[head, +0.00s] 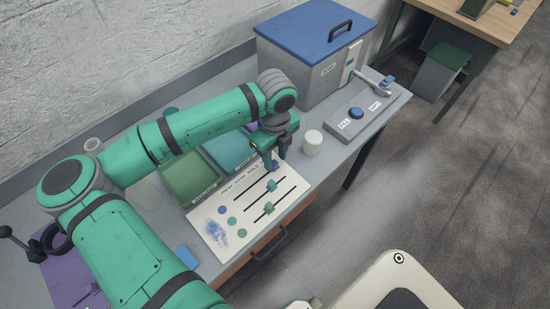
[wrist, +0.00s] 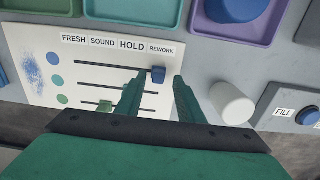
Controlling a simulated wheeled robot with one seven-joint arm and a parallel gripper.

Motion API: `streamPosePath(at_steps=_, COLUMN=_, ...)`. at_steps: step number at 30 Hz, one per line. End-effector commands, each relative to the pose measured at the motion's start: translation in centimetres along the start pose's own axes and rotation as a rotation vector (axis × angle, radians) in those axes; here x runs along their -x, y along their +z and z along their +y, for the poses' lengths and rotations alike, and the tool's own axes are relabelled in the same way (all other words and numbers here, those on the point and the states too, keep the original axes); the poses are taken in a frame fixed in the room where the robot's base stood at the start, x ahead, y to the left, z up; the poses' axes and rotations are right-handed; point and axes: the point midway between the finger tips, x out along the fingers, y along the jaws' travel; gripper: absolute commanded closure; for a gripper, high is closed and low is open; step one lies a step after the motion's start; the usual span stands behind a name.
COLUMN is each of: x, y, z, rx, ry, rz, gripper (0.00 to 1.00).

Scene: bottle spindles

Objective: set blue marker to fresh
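A white board (head: 214,208) has three dark slots, with the column words FRESH, SOUND, HOLD and REWORK above them in the wrist view. The blue marker (wrist: 158,75) is on the top slot, at its right end under REWORK; it also shows in the head view (head: 275,167). A green marker (head: 268,208) sits on the bottom slot and a teal marker (head: 271,185) on the middle slot. My gripper (head: 276,163) is open above the board's right part. In the wrist view its fingers are apart, with the blue marker ahead, between their tips. Contact cannot be told.
Blue, teal and green discs (wrist: 54,58) mark the rows at left. A white cylinder (head: 312,142) stands just right of my gripper. Green and teal trays (head: 190,177) lie behind the board. A FILL button panel (head: 360,122) and a blue-lidded box (head: 315,50) are farther right.

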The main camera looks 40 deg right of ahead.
Motion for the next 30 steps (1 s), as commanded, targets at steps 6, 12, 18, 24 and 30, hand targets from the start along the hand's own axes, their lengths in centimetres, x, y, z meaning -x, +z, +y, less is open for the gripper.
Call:
streamPosePath(at_steps=6, x=-1.14, y=0.22, z=0.31, rx=0.007, ry=0.000, rz=0.000, gripper=0.66)
streamPosePath(at_steps=12, x=-1.19, y=0.13, z=0.18, rx=0.004, ry=0.000, rz=0.000, gripper=0.66)
streamPosePath(at_steps=18, x=-1.18, y=0.06, z=0.09, rx=0.002, ry=0.000, rz=0.000, gripper=1.00)
streamPosePath(at_steps=24, x=-1.17, y=0.00, z=0.09, rx=0.001, ry=0.000, rz=0.000, gripper=1.00)
streamPosePath(at_steps=30, x=-1.18, y=-0.54, z=0.38, rx=-0.017, ry=-0.001, rz=0.000, gripper=1.00)
